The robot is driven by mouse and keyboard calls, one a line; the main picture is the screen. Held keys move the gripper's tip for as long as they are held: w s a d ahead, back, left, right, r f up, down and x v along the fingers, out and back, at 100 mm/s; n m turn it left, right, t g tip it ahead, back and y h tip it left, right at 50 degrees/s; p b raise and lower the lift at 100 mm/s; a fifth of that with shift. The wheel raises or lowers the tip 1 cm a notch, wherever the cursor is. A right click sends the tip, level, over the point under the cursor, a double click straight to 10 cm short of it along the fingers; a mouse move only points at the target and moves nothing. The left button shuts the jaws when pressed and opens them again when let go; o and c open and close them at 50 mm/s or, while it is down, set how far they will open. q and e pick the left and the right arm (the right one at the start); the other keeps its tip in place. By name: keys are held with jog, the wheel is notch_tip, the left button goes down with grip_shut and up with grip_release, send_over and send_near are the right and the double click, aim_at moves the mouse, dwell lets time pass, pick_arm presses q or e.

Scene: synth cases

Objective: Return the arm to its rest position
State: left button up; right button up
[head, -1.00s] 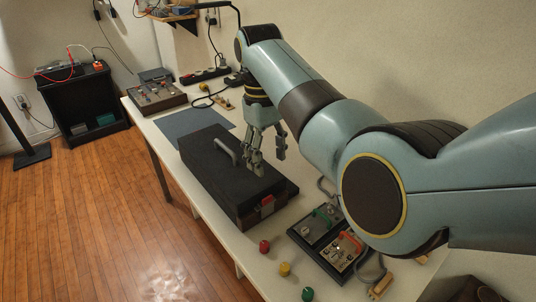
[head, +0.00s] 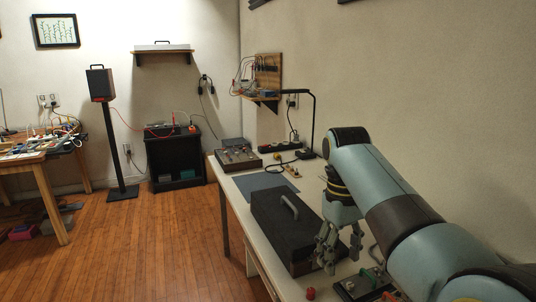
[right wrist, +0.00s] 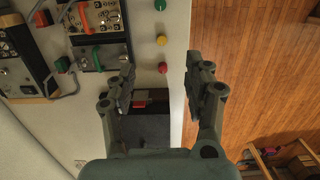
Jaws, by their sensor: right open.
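My right arm reaches in from the right in the head view. Its gripper (head: 341,256) is open and empty, above the near right end of a closed black case (head: 278,222). The case lies on the table with a grey handle (head: 290,207) on its lid. In the right wrist view the gripper (right wrist: 158,78) has its fingers wide apart with nothing between them. The case's dark end (right wrist: 145,131) and red latch (right wrist: 140,98) show below and beyond the fingers. My left gripper is not in view.
The white table (head: 234,187) carries a grey mat (head: 268,181), a control box (head: 238,156) and a black lamp (head: 313,125). Red (right wrist: 163,67), yellow (right wrist: 162,40) and green (right wrist: 160,5) knobs lie near the table edge. Panel modules (right wrist: 98,30) sit beside them.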

jog(key=s+d+f+m+t, duration=0.1)
jog(key=s+d+f, duration=0.35)
jog(key=s, duration=0.25)
jog(key=s+d+f+m+t, duration=0.1)
jog(key=s+d+f+m, duration=0.15)
jog(key=s+d, duration=0.3)
jog(key=s+d+r+t, duration=0.1)
jog(key=s+r, duration=0.3)
jog(key=s, duration=0.5)
jog(key=s+d+r+t, duration=0.2)
jog(key=s+r, duration=0.1)
jog(key=s, duration=0.7)
notch_tip(320, 180, down, 28)
jog(key=d+g+b, duration=0.2)
jog(key=b, duration=0.2)
pick_arm(q)
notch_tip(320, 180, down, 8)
jog(key=b, duration=0.4)
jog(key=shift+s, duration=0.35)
pick_arm(e)
jog(key=s+d+f+g, duration=0.1)
jog(key=s+f, duration=1.8)
jog(key=f, duration=0.3)
jog(key=shift+s+d+f, duration=0.15)
jog(key=shift+s+d, duration=0.05)
jog(key=shift+s, duration=0.2)
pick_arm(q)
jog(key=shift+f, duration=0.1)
pick_arm(e)
jog(key=shift+m, duration=0.25)
